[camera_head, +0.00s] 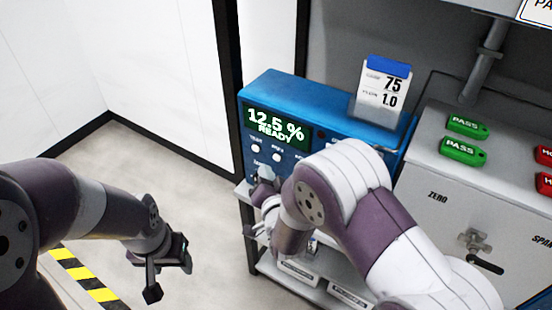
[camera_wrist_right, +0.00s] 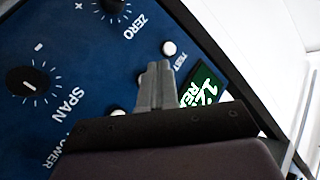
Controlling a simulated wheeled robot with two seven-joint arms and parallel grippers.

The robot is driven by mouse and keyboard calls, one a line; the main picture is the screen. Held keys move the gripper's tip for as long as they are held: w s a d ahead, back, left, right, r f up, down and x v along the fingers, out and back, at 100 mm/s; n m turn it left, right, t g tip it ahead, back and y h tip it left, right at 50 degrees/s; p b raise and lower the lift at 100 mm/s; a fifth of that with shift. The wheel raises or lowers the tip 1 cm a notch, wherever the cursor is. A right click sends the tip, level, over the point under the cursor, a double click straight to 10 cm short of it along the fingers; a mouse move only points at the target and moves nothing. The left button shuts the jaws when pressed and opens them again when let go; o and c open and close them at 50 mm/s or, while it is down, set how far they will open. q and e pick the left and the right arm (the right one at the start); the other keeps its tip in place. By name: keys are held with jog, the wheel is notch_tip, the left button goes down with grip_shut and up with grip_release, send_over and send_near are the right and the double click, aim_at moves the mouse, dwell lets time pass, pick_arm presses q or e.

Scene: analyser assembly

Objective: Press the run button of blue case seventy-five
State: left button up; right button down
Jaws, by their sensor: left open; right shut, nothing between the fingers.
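The blue case (camera_head: 290,100) stands on a shelf, with a card (camera_head: 384,85) reading 75 and 1.0 on top. Its green display (camera_head: 275,127) reads 12.5 % READY. White buttons, one (camera_head: 256,148) and another (camera_head: 277,157), sit below it; I cannot read a RUN label. My right gripper (camera_head: 262,180) is shut and empty at the case front. In the right wrist view its fingers (camera_wrist_right: 155,85) overlap the button row, between the TEST button (camera_wrist_right: 168,47) and a partly hidden one (camera_wrist_right: 118,112); contact cannot be told. My left gripper (camera_head: 167,272) is open and empty, away from the case.
A grey cabinet (camera_head: 440,200) with a latch handle, green PASS tags (camera_head: 463,151) and red tags stands right of the case. The ZERO knob (camera_wrist_right: 113,5) and SPAN knob (camera_wrist_right: 35,87) are on the blue panel. The floor (camera_head: 200,200) left of the shelf is clear.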

jog(key=shift+w+d, duration=0.45)
jog(key=shift+w, duration=0.2)
jog(key=shift+w+d, duration=0.1)
dwell(1.6)
jog(key=shift+w+d, duration=0.15)
jog(key=shift+w, duration=0.1)
jog(key=shift+w+d+b, duration=0.25)
jog(key=shift+w+b, duration=0.05)
jog(key=shift+b, duration=0.1)
dwell(0.6)
dwell(0.3)
jog(key=shift+s+a, duration=0.5)
jog(key=shift+s, duration=0.2)
jog(key=shift+s+a, duration=0.75)
jog(key=shift+s, duration=0.25)
jog(key=shift+s+a, duration=0.7)
jog(key=shift+s, duration=0.3)
